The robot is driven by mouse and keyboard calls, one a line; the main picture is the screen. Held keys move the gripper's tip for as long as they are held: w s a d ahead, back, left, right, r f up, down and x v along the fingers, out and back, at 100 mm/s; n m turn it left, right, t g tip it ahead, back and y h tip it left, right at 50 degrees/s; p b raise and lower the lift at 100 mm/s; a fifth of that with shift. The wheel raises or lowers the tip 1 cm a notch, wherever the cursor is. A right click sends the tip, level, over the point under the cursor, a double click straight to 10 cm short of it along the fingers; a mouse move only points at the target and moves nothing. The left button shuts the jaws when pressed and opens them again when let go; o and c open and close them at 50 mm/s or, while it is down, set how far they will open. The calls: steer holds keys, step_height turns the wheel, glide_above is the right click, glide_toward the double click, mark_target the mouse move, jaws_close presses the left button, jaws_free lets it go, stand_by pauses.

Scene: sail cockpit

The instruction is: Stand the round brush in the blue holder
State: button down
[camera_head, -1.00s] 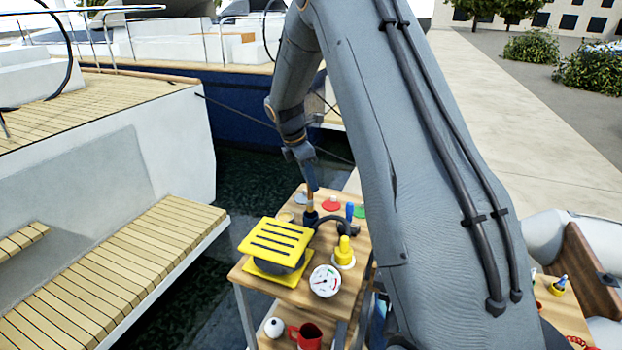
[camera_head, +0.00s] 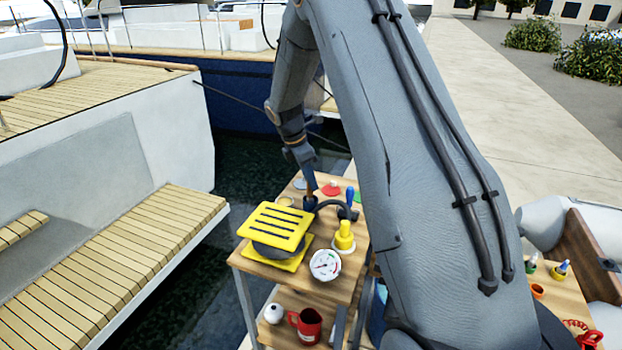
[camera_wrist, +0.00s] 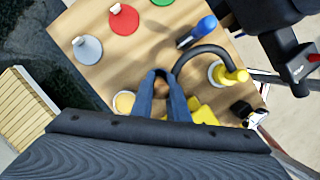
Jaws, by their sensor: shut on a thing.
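My gripper (camera_head: 311,180) points down over the back of the small wooden table, with its blue fingers shut on a brown upright piece (camera_head: 309,193), seemingly the round brush's handle. A dark part (camera_head: 310,204) shows below it on the table; I cannot tell whether it is the brush head or a cup. In the wrist view the fingers (camera_wrist: 161,78) close around the brown piece (camera_wrist: 160,88), and its lower end is hidden. I cannot make out a blue holder with certainty.
The table (camera_head: 325,291) holds a yellow slotted block (camera_head: 274,228), a dial gauge (camera_head: 325,265), a yellow bottle-like thing (camera_head: 344,236), a blue-handled tool (camera_head: 350,197) and coloured discs. A red mug (camera_head: 307,324) stands on the lower shelf. Another table (camera_head: 565,305) with small cups is at right.

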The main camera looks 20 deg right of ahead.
steer(key=c, duration=1.6)
jaws_free()
steer(key=shift+c, duration=0.2)
steer(key=shift+r, duration=0.1)
steer(key=b+v, duration=0.2)
steer(key=v, duration=0.5)
steer(key=shift+r, duration=0.3)
steer(key=shift+a, duration=0.15)
